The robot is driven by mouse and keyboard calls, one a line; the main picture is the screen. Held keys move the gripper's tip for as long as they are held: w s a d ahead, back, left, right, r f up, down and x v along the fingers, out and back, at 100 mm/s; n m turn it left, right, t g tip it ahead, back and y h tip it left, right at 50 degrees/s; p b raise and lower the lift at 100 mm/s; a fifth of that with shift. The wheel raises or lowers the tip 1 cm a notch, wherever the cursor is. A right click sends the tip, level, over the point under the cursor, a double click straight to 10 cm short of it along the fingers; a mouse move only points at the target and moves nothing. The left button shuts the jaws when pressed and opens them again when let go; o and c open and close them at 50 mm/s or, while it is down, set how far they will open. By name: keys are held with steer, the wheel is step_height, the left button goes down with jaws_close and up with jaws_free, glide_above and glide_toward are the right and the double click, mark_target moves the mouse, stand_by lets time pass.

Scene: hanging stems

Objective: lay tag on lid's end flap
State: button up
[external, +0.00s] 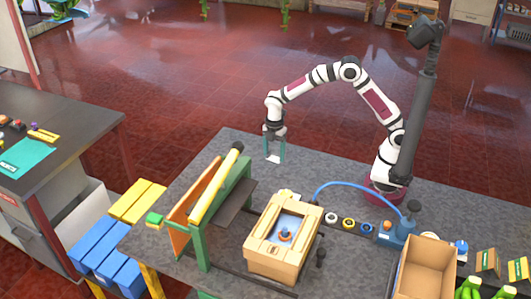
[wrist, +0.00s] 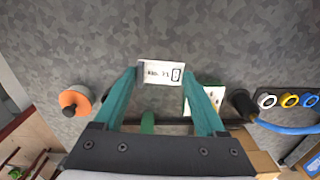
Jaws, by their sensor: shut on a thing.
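A small white tag (wrist: 162,72) with dark print is held between the teal fingertips of my gripper (wrist: 160,78). In the external view my gripper (external: 275,148) points down, with the tag (external: 273,159) at its tips, above the back part of the grey table. A tan carton (external: 262,258) with a lid-like top and an oblong opening stands on the table, nearer the camera and apart from the gripper. Blue material and an orange and blue piece show in the opening. I cannot tell which part is the end flap.
A green stand (external: 202,250) with a yellow roller (external: 216,183) is left of the carton. White, yellow and blue rings (external: 348,223), a blue pump-like device (external: 397,232) with a hose, and an open box (external: 427,262) are to the right.

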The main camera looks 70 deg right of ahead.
steer(key=s+a+r, duration=0.3)
steer(key=a, duration=0.4)
steer(key=s+a+r, duration=0.3)
steer(key=a, duration=0.3)
steer(key=n, duration=0.1)
glide_toward(296, 206)
steer(key=shift+d+f, duration=0.1)
steer(key=shift+f, duration=2.65)
steer(key=shift+f, duration=0.6)
steer(key=o, duration=1.2)
steer(key=shift+r, duration=0.3)
steer(key=shift+r, duration=1.1)
